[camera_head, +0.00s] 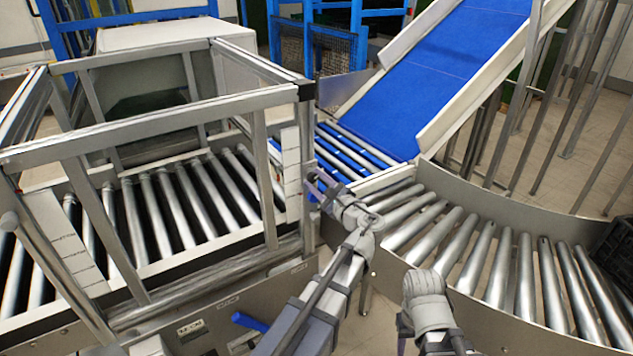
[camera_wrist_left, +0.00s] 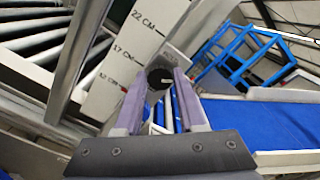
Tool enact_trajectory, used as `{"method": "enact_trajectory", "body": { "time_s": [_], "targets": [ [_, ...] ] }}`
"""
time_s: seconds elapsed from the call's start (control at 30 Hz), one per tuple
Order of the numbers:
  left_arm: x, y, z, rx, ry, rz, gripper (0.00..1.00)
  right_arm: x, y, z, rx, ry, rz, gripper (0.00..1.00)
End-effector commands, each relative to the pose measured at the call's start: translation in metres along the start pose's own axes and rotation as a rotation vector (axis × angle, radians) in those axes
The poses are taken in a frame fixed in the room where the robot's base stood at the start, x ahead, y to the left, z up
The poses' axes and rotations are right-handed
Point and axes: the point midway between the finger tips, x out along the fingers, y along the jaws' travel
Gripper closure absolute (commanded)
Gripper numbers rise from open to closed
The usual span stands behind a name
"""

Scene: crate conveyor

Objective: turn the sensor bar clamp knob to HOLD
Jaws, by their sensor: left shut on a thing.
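The clamp knob (camera_wrist_left: 160,77) is a dark round piece between the fingertips of my left gripper (camera_head: 318,187) in the left wrist view. The left gripper is shut on it. A grey plate with small unreadable lettering (camera_wrist_left: 173,55) lies just behind the knob, so I cannot tell its setting. A white height scale (camera_wrist_left: 128,50) marked in CM stands left of the knob; it also shows in the head view (camera_head: 291,165) on the frame post. In the head view the gripper hides the knob. My right gripper (camera_head: 402,346) is only partly in view at the bottom edge.
A metal frame (camera_head: 258,150) stands over the roller conveyor (camera_head: 170,215) at left. A blue belt ramp (camera_head: 435,75) rises behind. A curved roller conveyor (camera_head: 500,270) fills the right, with a dark crate (camera_head: 618,255) at its edge. A blue handle (camera_head: 250,322) sticks out low.

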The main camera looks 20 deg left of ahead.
Motion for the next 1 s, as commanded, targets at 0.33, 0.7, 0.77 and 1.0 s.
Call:
{"method": "enact_trajectory", "body": {
  "time_s": [0.33,0.7,0.77,1.0],
  "targets": [
    [-0.0001,0.0010,-0.0001,-0.331,0.000,0.001,1.00,0.0006,0.0000,0.0000,0.000,0.000,0.000,0.50],
    [-0.0001,0.0015,-0.0004,-0.670,0.000,0.001,1.00,0.0011,-0.0001,-0.0001,0.000,0.000,0.000,0.50],
    [-0.0001,0.0016,-0.0004,-0.718,0.000,0.001,1.00,0.0012,-0.0001,-0.0001,0.000,0.000,0.000,0.50],
    [-0.0001,0.0018,-0.0006,-0.877,0.000,0.001,1.00,0.0015,-0.0001,-0.0001,0.000,0.000,0.000,0.50]
  ]
}}
